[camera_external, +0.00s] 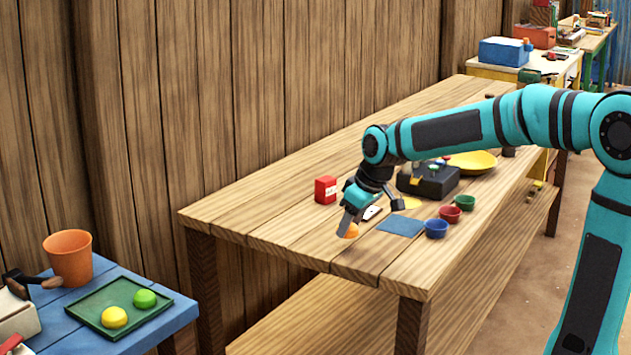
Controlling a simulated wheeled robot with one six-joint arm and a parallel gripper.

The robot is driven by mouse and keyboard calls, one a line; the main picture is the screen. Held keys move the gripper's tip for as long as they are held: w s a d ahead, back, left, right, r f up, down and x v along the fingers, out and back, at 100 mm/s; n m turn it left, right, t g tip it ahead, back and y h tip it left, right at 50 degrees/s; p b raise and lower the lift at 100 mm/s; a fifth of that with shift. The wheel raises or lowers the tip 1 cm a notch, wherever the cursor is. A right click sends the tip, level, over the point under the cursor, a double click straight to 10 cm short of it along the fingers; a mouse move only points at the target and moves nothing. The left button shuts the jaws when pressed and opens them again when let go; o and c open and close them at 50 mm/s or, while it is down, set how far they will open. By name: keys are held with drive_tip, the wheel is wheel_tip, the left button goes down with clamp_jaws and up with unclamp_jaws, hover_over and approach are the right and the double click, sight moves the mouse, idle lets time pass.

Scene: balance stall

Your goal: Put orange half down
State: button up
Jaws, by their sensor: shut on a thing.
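The orange half (351,231) is a small orange piece at the tips of my gripper (349,228), low over the wooden table (290,215) near its front left part. My gripper is shut on it and hides part of it. I cannot tell whether the orange half touches the tabletop.
A red box (325,190) stands behind. A dark device (428,181) and yellow plate (473,162) are farther back. The table's left end is clear.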

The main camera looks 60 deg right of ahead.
sight(355, 228)
drive_tip(key=shift+f, duration=1.85)
drive_tip(key=o, duration=1)
drive_tip(key=shift+f, duration=0.15)
drive_tip(key=v, duration=1.2)
drive_tip(key=shift+r, duration=0.25)
drive_tip(key=s+a+r+t, duration=0.4)
drive_tip(key=s+a+r, duration=0.1)
drive_tip(key=s, duration=0.1)
drive_tip(key=s+a+r+t, duration=0.4)
drive_tip(key=s+a+r, duration=0.2)
drive_tip(key=s+a+r+t, duration=0.4)
drive_tip(key=s+a+r, duration=0.2)
drive_tip(key=shift+s+t, duration=0.15)
drive_tip(key=shift+t, duration=0.25)
